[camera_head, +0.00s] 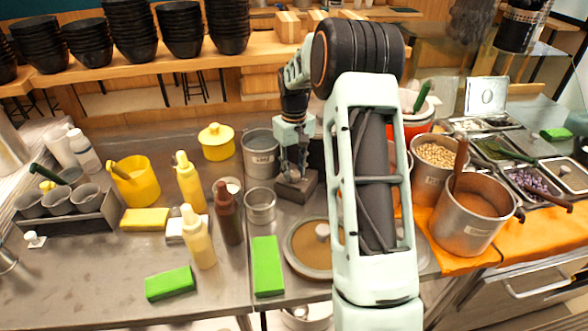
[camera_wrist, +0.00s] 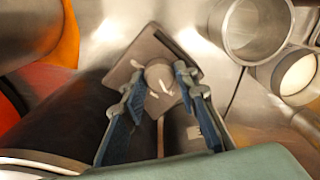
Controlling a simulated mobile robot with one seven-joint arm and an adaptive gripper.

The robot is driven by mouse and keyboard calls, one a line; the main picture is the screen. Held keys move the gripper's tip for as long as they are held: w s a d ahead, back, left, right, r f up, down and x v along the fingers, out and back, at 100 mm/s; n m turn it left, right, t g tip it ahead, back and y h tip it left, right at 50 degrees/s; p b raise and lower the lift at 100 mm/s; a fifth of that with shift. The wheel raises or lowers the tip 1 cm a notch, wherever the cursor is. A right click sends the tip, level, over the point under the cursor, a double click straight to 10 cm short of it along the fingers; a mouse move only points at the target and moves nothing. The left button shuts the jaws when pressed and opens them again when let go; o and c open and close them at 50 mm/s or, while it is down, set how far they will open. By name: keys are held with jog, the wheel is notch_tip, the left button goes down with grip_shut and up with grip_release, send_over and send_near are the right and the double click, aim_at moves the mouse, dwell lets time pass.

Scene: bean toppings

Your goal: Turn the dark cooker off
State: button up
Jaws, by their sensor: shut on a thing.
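The dark cooker shows in the head view as a dark grey block (camera_head: 297,189) on the counter, with a round knob on its sloped face. In the wrist view the block is a grey square panel (camera_wrist: 131,66), and the round knob (camera_wrist: 158,77) has pale marks around it. My gripper (camera_head: 292,172) points down at the panel. In the wrist view my gripper (camera_wrist: 160,80) has its two fingers on either side of the knob, shut on it. A dark rounded body (camera_wrist: 75,118) lies beside the panel. My arm hides much of the cooker in the head view.
A steel pot (camera_head: 261,154) and a small steel cup (camera_head: 260,206) stand close left of my gripper. A round lid (camera_head: 305,262) lies in front. Sauce bottles (camera_head: 228,214) stand further left, and a bean pot (camera_head: 437,170) stands right of my arm.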

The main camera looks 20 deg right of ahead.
aim_at(294, 173)
jog(key=shift+o, duration=0.2)
dwell(0.3)
jog(key=o, duration=1.1)
jog(key=shift+o, duration=0.2)
jog(key=shift+r, duration=0.1)
notch_tip(294, 173, up, 12)
